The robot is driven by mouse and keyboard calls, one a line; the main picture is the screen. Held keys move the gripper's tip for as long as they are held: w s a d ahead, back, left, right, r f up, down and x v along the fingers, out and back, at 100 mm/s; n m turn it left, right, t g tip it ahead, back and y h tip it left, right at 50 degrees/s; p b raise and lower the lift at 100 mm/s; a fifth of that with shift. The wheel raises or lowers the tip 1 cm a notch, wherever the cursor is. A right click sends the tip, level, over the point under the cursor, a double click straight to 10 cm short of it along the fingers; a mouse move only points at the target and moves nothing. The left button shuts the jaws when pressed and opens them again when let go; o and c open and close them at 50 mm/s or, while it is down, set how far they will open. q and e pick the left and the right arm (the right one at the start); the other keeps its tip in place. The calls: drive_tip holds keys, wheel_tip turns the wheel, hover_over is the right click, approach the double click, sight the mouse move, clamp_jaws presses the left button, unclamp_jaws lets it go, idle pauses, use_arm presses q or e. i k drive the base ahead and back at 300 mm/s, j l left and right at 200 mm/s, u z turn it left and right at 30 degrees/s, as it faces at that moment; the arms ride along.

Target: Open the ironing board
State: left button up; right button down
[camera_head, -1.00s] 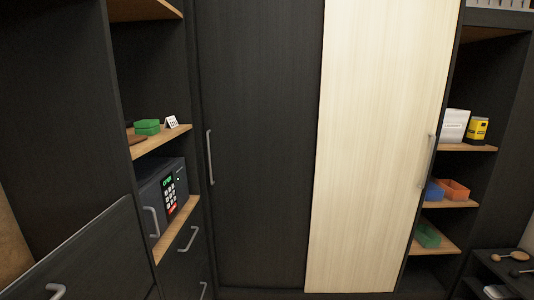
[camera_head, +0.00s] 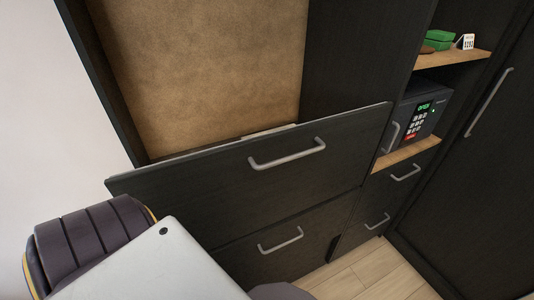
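A dark wide front panel (camera_head: 226,178) with a grey bar handle (camera_head: 287,155) fills the middle of the view. Its top edge stands a little out from the cabinet, with a pale strip (camera_head: 270,131) just behind it. Above and behind it is a brown, fabric-like upright surface (camera_head: 205,70) in a dark frame. I cannot tell which of these parts is the ironing board. A white and dark part of my own body covers the lower left. Neither gripper's fingers show.
A lower drawer with a handle (camera_head: 281,240) is below the panel. To the right are a safe (camera_head: 419,114), a shelf with a green box (camera_head: 438,40), small drawers and a tall dark door (camera_head: 480,150). Wooden floor (camera_head: 365,273) shows clear at the bottom right.

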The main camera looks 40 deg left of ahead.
sight(221, 195)
drive_tip(key=u, duration=1.25)
drive_tip(key=k, duration=0.05)
